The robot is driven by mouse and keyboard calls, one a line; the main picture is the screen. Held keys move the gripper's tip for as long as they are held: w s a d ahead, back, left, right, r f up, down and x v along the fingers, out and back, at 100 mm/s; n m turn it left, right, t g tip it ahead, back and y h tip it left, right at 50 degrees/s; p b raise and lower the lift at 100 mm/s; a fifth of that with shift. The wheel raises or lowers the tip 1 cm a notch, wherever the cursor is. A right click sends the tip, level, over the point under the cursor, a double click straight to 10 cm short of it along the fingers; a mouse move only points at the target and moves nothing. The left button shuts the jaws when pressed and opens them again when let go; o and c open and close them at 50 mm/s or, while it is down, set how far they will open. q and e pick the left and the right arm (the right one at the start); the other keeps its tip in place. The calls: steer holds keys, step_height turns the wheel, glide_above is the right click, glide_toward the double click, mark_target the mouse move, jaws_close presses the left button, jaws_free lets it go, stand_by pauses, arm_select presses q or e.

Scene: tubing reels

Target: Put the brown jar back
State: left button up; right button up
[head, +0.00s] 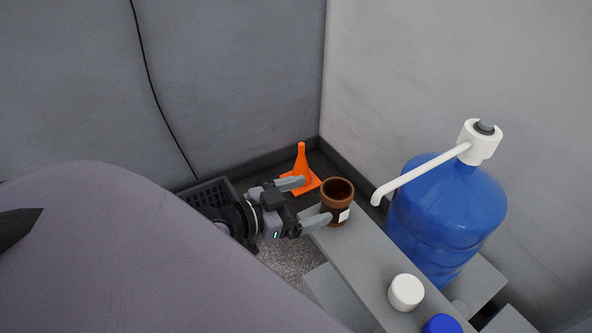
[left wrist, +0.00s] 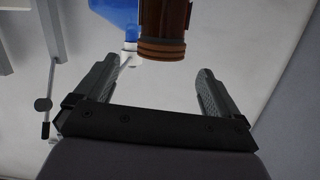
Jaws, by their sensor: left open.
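The brown jar (head: 335,215) stands upright and open-topped at the far end of a narrow grey shelf (head: 362,258), with a white label on its side. My left gripper (head: 303,203) is open, with its fingers pointing at the jar. One finger is close to the jar's near side; I cannot tell whether it touches. In the left wrist view the brown jar (left wrist: 163,28) is beyond and between the open fingertips (left wrist: 158,66), with nothing held. My right gripper is not in view.
A white lidded jar (head: 405,292) and a blue-topped one (head: 441,324) stand nearer on the shelf. A blue water bottle (head: 447,220) with a white pump spout (head: 420,174) is to the right. An orange cone (head: 302,168) and black crate (head: 207,191) are behind.

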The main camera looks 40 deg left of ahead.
arm_select(q)
steer(key=s+d+f+n+g+y, duration=0.1)
steer(key=s+d+f+g, duration=0.1)
steer(key=s+d+f, duration=0.2)
steer(key=s+d+f+n+g+y, duration=0.1)
steer(key=s+d+f, duration=0.3)
steer(key=f, duration=0.6)
steer(key=s+n+g, duration=0.1)
steer(key=s, duration=0.1)
steer(key=shift+s+d+g+y, duration=0.3)
steer(key=shift+d+y, duration=0.1)
steer(key=shift+r, duration=0.15)
step_height(320, 180, up, 11)
steer(key=a+p, duration=0.1)
steer(key=p, duration=1.3)
steer(key=shift+s+a, duration=0.3)
steer(key=shift+s, duration=0.1)
